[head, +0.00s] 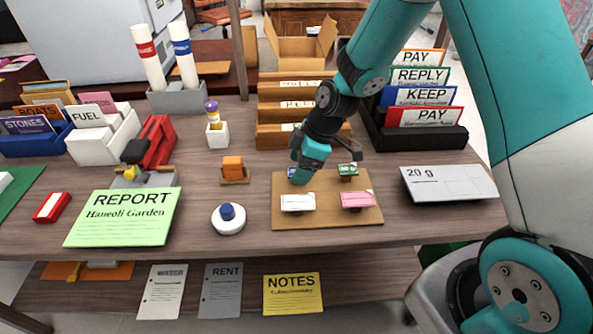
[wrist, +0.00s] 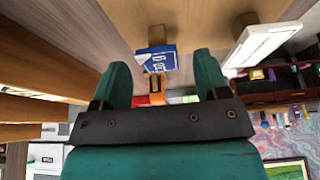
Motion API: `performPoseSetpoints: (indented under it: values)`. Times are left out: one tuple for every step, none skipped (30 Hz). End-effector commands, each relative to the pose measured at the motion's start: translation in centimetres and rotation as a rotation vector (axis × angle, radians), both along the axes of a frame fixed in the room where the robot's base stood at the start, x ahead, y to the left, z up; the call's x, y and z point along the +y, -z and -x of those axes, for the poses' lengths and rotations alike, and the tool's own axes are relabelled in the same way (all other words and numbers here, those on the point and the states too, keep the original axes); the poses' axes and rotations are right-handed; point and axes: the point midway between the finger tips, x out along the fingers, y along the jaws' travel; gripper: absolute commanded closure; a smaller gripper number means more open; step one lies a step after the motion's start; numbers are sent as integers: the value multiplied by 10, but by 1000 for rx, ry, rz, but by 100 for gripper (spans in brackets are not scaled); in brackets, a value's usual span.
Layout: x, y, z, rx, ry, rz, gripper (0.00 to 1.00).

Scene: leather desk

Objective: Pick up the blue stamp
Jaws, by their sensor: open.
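The blue stamp (head: 291,172) is a small blue piece at the back left of the brown board (head: 330,221), partly hidden by my gripper (head: 303,171). In the wrist view the blue stamp (wrist: 160,63) shows white markings and appears between and beyond the two fingertips of my gripper (wrist: 161,60). The fingers are apart with a gap between them, and nothing is visibly clamped. I cannot tell how far the tips are from the stamp.
A green stamp (head: 348,169), a white one (head: 298,203) and a pink one (head: 358,200) share the board. A grey 20 g plate (head: 449,184) lies right, a white round holder (head: 228,225) left. Wooden trays (head: 277,136) stand behind.

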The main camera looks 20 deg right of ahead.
Motion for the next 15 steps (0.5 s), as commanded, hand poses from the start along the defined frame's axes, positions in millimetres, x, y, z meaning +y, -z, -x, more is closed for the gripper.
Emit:
performPoseSetpoints:
  values:
    - [1,1,0,-1,0,0,32]
    - [1,1,0,-1,0,0,32]
    - [1,1,-1,-1,0,0,32]
    - [1,1,0,-1,0,0,32]
    - [1,1,0,-1,0,0,32]
    - [1,1,0,-1,0,0,32]
    - [1,1,0,-1,0,0,36]
    - [1,1,0,-1,0,0,43]
    - [1,1,0,-1,0,0,53]
    - [0,1,0,-1,0,0,60]
    - [0,1,0,-1,0,0,66]
    - [0,1,0,-1,0,0,76]
    - [0,1,0,-1,0,0,82]
    - [0,1,0,-1,0,0,85]
    - [0,1,0,0,0,0,85]
